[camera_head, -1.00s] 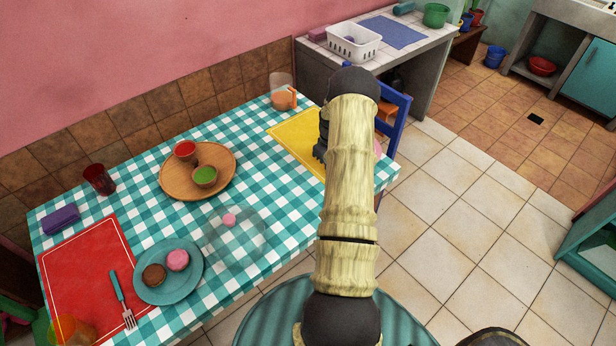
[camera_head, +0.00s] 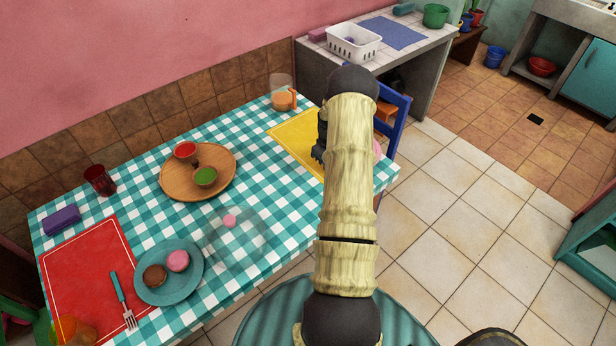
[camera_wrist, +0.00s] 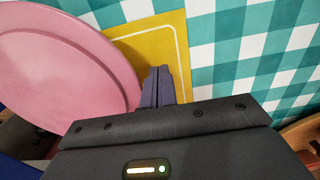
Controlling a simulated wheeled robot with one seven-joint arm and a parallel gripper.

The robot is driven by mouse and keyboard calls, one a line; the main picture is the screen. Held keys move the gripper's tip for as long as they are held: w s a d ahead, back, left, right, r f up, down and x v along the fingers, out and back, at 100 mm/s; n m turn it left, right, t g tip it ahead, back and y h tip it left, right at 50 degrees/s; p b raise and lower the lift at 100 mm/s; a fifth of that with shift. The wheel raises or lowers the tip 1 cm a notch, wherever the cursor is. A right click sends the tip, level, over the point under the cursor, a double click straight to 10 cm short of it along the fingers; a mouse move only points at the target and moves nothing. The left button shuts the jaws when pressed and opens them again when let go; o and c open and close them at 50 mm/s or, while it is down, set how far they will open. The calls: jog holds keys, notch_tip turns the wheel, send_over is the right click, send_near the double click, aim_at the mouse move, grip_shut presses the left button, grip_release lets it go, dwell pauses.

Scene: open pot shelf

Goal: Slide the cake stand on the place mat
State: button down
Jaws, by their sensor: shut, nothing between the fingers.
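A pink round disc (camera_wrist: 60,55), which looks like the top of the cake stand, fills the left of the wrist view. It overlaps part of the yellow place mat (camera_wrist: 175,45) in that view; I cannot tell whether its base rests on the mat. In the head view only a sliver of pink (camera_head: 378,151) shows right of my arm. The yellow mat (camera_head: 290,133) is at the table's far right end. My gripper (camera_wrist: 160,72) is shut and empty, over the mat beside the disc's right edge. My arm hides most of this area in the head view.
A wooden tray (camera_head: 222,160) with small bowls, a clear glass dish (camera_head: 250,245) with a pink sweet, and a cup of orange drink (camera_head: 283,100) stand on the checkered table. A red mat (camera_head: 85,270) and teal plate (camera_head: 190,285) are nearer. A blue chair (camera_head: 398,115) stands beyond.

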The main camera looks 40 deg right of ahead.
jog(key=r+p, duration=0.2)
jog(key=r, duration=0.1)
jog(key=r+p, duration=0.1)
jog(key=r, duration=0.1)
jog(key=shift+a+r, duration=0.25)
dwell(0.5)
jog(key=shift+a, duration=0.1)
jog(key=shift+s+a+r+p, duration=0.15)
jog(key=shift+a+r+p, duration=0.55)
jog(key=shift+a, duration=0.25)
jog(key=shift+s+a+r+p, duration=0.15)
jog(key=shift+a+r+p, duration=0.4)
jog(key=shift+a+r, duration=0.35)
jog(key=shift+f, duration=0.1)
